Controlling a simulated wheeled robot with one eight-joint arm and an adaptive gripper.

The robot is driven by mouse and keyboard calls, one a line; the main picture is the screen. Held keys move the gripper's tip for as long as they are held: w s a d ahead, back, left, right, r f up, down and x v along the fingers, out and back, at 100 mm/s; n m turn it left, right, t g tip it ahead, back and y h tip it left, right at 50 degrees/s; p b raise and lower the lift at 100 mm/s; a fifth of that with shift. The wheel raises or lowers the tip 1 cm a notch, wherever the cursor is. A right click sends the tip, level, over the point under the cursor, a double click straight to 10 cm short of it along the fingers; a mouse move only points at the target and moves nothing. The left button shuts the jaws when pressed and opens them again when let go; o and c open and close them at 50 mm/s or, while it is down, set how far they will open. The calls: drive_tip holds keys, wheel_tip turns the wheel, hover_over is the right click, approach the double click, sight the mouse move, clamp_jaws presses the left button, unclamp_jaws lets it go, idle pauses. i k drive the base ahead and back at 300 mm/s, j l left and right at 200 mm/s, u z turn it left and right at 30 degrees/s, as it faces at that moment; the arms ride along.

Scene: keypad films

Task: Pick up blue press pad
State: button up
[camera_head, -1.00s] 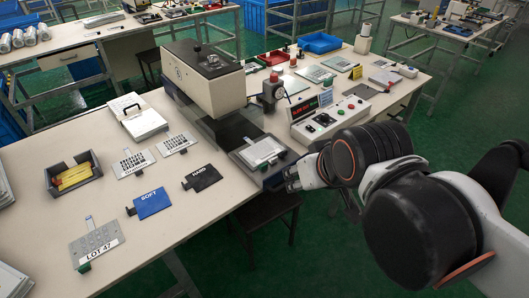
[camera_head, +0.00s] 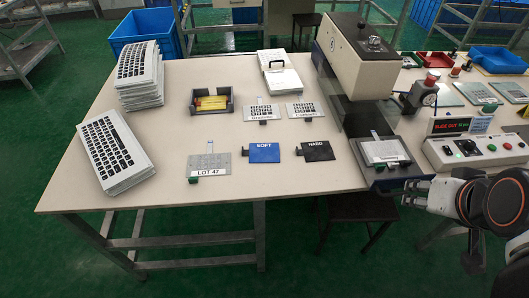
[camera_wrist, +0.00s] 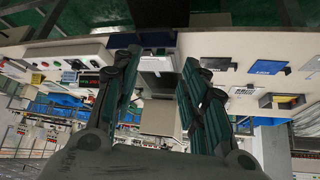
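The blue press pad (camera_head: 264,152), labelled SOFT, lies flat on the white table, left of the black pad (camera_head: 317,151) labelled HARD. It also shows in the wrist view as a blue patch (camera_wrist: 268,67) at the upper right, right of the dark HARD pad (camera_wrist: 218,64). My gripper (camera_head: 412,193) is at the right, by the table's front edge near the press, well apart from the blue pad. In the wrist view my gripper's two fingers (camera_wrist: 155,75) are spread with nothing between them.
The press (camera_head: 358,60) stands right of the pads, with a control box (camera_head: 475,150) beyond it. The LOT 47 plate (camera_head: 209,167) lies left of the blue pad. Keypad stacks (camera_head: 113,150) are at the far left. Bare table (camera_head: 310,180) lies in front of the pads.

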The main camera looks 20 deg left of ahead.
sight(266, 152)
drive_tip(key=j+u, duration=0.1)
drive_tip(key=u, duration=1.3)
drive_tip(key=i+j+u, duration=0.4)
drive_tip(key=i, duration=0.35)
